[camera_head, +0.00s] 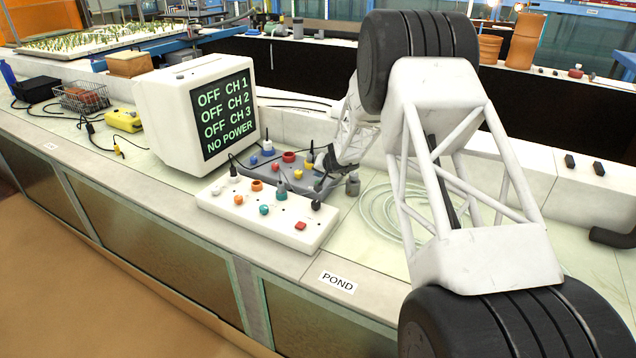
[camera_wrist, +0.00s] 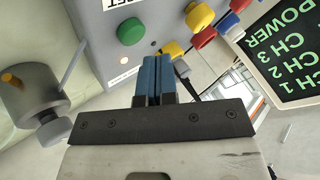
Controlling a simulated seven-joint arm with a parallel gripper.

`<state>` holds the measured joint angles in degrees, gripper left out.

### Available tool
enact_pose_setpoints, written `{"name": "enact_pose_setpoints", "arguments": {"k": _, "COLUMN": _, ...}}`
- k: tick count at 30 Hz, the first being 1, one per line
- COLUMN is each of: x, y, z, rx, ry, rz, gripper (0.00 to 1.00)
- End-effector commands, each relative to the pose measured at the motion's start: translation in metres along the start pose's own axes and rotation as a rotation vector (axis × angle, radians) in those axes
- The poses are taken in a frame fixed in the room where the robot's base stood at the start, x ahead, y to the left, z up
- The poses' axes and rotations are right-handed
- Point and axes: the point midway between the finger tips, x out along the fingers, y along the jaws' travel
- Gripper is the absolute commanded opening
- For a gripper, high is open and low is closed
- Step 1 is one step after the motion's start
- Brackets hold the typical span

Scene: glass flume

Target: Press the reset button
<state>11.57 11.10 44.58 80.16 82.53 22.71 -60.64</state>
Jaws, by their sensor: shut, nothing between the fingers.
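A grey control box (camera_head: 262,180), with coloured knobs and buttons on top, stands behind a white box on the bench. In the wrist view its face (camera_wrist: 103,38) fills the upper left. A green button (camera_wrist: 131,31) sits there, near a lettered label (camera_wrist: 115,4) cut off by the top edge that looks like it ends in "SET". A small pale light (camera_wrist: 123,60) is beside the button. In the head view my gripper (camera_head: 328,160) is small at the box's right end.
A monitor (camera_head: 226,110) reads OFF for CH 1, CH 2, CH 3 and NO POWER. The white box (camera_head: 268,212) with knobs, plugs and a red button (camera_head: 300,226) stands in front. A grey canister (camera_head: 352,186) is close right of the grey box. Coiled clear tubing (camera_head: 385,215) lies farther right.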

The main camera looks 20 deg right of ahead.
Motion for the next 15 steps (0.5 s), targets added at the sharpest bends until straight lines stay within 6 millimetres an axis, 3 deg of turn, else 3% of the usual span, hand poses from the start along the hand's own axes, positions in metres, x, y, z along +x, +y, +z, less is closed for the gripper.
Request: {"name": "enact_pose_setpoints", "arguments": {"k": 15, "x": 0.0052, "y": 0.0038, "z": 0.0037, "rx": 0.0, "ry": 0.0, "rz": 0.0, "gripper": 0.0}}
